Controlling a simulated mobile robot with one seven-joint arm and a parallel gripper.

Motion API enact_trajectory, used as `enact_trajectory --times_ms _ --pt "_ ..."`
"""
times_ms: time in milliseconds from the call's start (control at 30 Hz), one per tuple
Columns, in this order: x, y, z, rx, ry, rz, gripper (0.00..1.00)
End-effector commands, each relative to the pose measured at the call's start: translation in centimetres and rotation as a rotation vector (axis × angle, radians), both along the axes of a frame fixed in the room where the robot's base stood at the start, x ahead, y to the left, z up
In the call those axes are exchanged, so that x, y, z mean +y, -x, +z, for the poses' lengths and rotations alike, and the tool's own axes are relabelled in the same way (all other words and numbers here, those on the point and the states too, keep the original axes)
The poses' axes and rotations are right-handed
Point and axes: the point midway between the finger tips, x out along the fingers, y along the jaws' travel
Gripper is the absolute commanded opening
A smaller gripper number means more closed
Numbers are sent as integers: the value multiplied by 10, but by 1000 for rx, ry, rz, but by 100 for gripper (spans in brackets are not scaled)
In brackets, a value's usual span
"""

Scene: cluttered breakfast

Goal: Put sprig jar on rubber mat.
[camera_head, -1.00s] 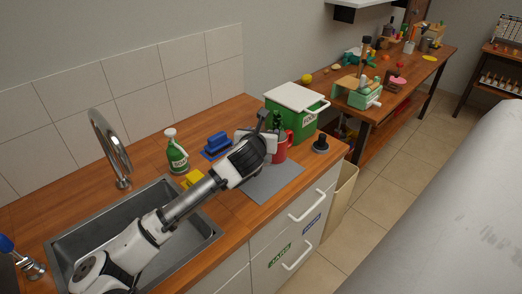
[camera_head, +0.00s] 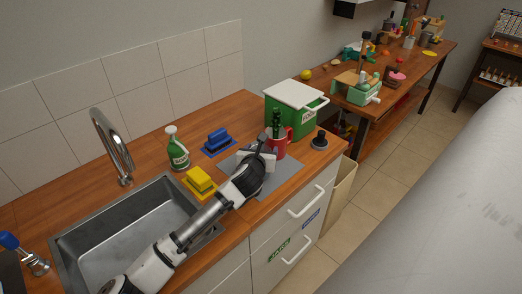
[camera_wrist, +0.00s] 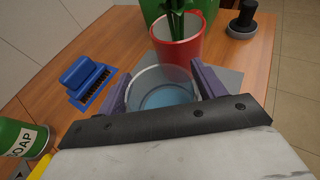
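A clear glass jar (camera_wrist: 162,88) with a bluish bottom stands out between my fingers in the wrist view. I see no sprig inside it. My gripper (camera_wrist: 163,88) has one finger against each side of the jar and appears shut on it. In the head view my gripper (camera_head: 265,150) is low over the grey rubber mat (camera_head: 284,180), in front of the red mug (camera_head: 279,149). Green stems and leaves (camera_wrist: 177,20) rise out of the red mug in the wrist view. Whether the jar's base touches the mat is hidden.
A green bin (camera_head: 292,117) with a white lid stands behind the mug, a dark knobbed object (camera_head: 319,141) to its right. A blue brush (camera_head: 217,141), yellow sponge (camera_head: 200,178) and green soap bottle (camera_head: 177,152) are to the left. The sink (camera_head: 110,250) is at front left.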

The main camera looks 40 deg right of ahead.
Motion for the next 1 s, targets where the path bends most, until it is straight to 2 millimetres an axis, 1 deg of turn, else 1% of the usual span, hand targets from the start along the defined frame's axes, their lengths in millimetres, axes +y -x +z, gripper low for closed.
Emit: enact_trajectory --times_ms 33,100,133,467,567,667,1000 --pt "0 0 0 0 0 0 76" --pt "0 0 0 0 0 0 85" --pt "0 0 0 0 0 0 86" --pt "1 1 2 0 0 0 86" --pt "9 5 5 -2 1 2 86" --pt "20 15 9 -2 1 1 86" --pt "69 55 31 -2 0 -1 86"
